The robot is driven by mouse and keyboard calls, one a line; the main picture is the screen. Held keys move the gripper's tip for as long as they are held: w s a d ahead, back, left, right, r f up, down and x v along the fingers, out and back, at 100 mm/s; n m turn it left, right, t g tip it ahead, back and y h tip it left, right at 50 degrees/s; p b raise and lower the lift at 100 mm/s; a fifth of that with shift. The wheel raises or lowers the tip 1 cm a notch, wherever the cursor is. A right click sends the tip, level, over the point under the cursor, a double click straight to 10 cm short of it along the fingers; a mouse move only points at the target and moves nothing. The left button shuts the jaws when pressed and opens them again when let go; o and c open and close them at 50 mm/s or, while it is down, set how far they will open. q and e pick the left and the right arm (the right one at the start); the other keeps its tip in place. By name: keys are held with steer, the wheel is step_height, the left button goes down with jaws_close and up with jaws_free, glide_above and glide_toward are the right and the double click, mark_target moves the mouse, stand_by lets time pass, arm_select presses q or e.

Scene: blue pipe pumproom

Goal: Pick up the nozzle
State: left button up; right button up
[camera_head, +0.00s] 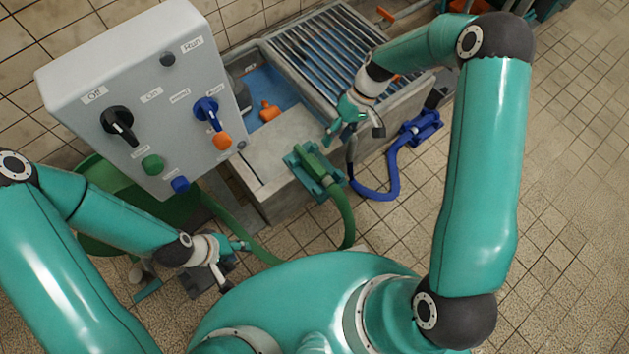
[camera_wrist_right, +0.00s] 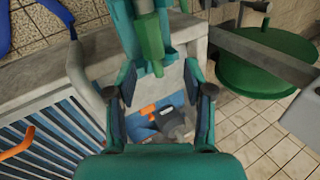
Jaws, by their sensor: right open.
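A green nozzle (camera_head: 313,160) on a green hose lies in a teal holder (camera_head: 301,172) on the side of the concrete basin. In the right wrist view the green nozzle (camera_wrist_right: 151,40) shows at the top, beyond the fingertips. A blue nozzle end (camera_head: 418,127) with a blue hose sits further right by the basin. My right gripper (camera_head: 354,132) is open and empty, above the basin's edge, to the right of and above the green nozzle. Its spread fingers (camera_wrist_right: 162,70) show in the wrist view. My left gripper (camera_head: 232,264) looks open and empty, low at the left.
A grey control box (camera_head: 150,90) with knobs and buttons stands at the left. The basin has a metal grate (camera_head: 325,50) and an orange-handled thing (camera_head: 269,111) inside. A green round container (camera_head: 100,215) stands behind my left arm. Tiled floor is clear at the right.

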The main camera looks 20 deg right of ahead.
steer(key=w+d+n+b, duration=0.2)
steer(key=w+d+b, duration=0.1)
steer(key=b, duration=0.4)
glide_toward(319, 162)
steer(key=shift+g+y, duration=0.3)
steer(key=x, duration=0.5)
steer(key=shift+s+d+f, duration=0.1)
steer(key=shift+s+d, duration=0.05)
steer(key=shift+s, duration=0.05)
steer(key=b+x, duration=0.1)
steer(key=x, duration=0.1)
steer(key=b+x, duration=0.1)
steer(key=x, duration=0.1)
steer(key=shift+w+f, duration=0.15)
steer(key=shift+f, duration=0.2)
steer(key=shift+a+f, duration=0.3)
steer(key=shift+a, duration=0.05)
arm_select(q)
step_height(319, 162, down, 12)
steer(key=shift+r, duration=0.1)
arm_select(e)
steer(key=shift+c, duration=0.2)
steer(key=c, duration=0.9)
steer(key=shift+r, duration=0.1)
steer(key=shift+c, duration=0.2)
